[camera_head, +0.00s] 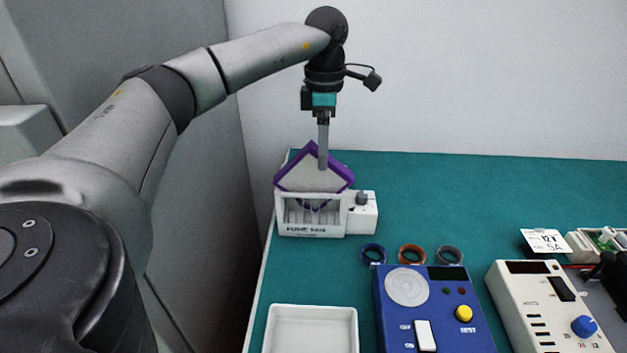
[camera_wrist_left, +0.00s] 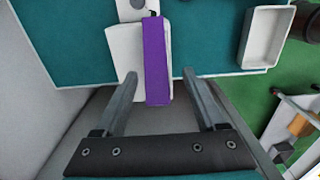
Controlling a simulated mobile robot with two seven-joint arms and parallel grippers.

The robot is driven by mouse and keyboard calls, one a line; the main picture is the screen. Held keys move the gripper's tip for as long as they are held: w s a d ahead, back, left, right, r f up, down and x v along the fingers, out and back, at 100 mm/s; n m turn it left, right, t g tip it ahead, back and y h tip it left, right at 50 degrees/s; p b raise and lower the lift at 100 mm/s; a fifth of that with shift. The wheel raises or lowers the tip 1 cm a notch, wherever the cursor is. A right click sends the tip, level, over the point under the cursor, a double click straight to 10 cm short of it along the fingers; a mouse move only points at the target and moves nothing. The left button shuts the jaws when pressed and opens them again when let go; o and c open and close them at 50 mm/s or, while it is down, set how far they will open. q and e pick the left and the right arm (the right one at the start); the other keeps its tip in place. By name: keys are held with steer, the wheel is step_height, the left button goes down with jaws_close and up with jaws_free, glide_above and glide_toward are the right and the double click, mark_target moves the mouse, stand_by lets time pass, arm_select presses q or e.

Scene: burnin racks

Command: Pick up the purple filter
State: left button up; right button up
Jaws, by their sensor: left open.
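The purple filter (camera_head: 347,172) is a flat square with a purple frame and a pale face. It stands on one corner like a diamond in a white slotted holder (camera_head: 310,231) at the back left of the green bench. My left gripper (camera_head: 323,166) points straight down over it, with one finger showing across its face in the head view. In the left wrist view, the open fingers (camera_wrist_left: 160,76) lie on either side of the filter's purple edge (camera_wrist_left: 156,60), with gaps on both sides. My right gripper is not seen.
A white tray (camera_head: 312,309) lies at the front left. Beside it are a blue tester (camera_head: 447,310) and several coloured rings (camera_head: 411,254). A beige device (camera_head: 545,315) and a white card (camera_head: 545,241) are at the right.

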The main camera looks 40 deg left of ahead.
mark_target(313, 178)
arm_select(q)
steer(key=shift+w+f+b, duration=0.15)
steer(key=shift+f, duration=1.2)
steer(key=shift+w+f+b, duration=0.1)
steer(key=shift+f+b, duration=0.05)
steer(key=shift+f, duration=1.2)
steer(key=shift+c, duration=0.4)
jaws_close()
